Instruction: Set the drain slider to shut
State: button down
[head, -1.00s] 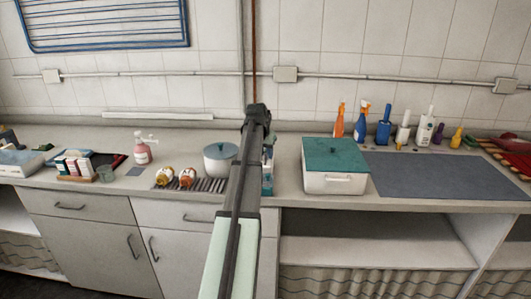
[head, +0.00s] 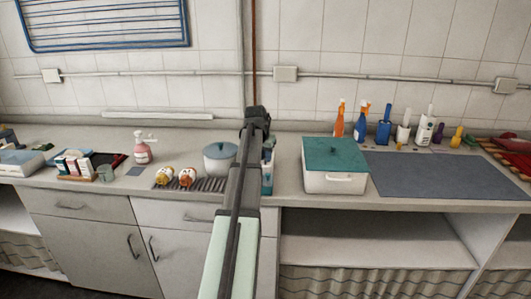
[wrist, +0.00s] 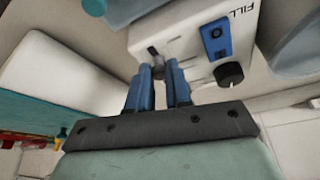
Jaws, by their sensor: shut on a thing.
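In the wrist view a white control box (wrist: 190,50) carries the printed word FILL, a blue plate (wrist: 216,38) with a dark button, and a black round knob (wrist: 230,74). A small dark slider (wrist: 153,51) shows at the left end of the box face. My gripper (wrist: 159,68), with two blue fingers, is closed around the slider's handle, which the fingers mostly hide. No label beside the slider can be read, so its setting cannot be told. In the head view my arm hides the gripper and most of the box.
A white bin with a teal lid (head: 335,165) stands to the right. Bottles (head: 385,126) line the back. A dark mat (head: 445,175) lies clear.

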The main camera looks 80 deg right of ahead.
jog(key=shift+a, duration=0.85)
jog(key=shift+f, duration=0.1)
jog(key=c, duration=1)
grip_release()
jog(key=shift+c, duration=0.2)
jog(key=v, duration=1.4)
jog(key=shift+d, duration=0.15)
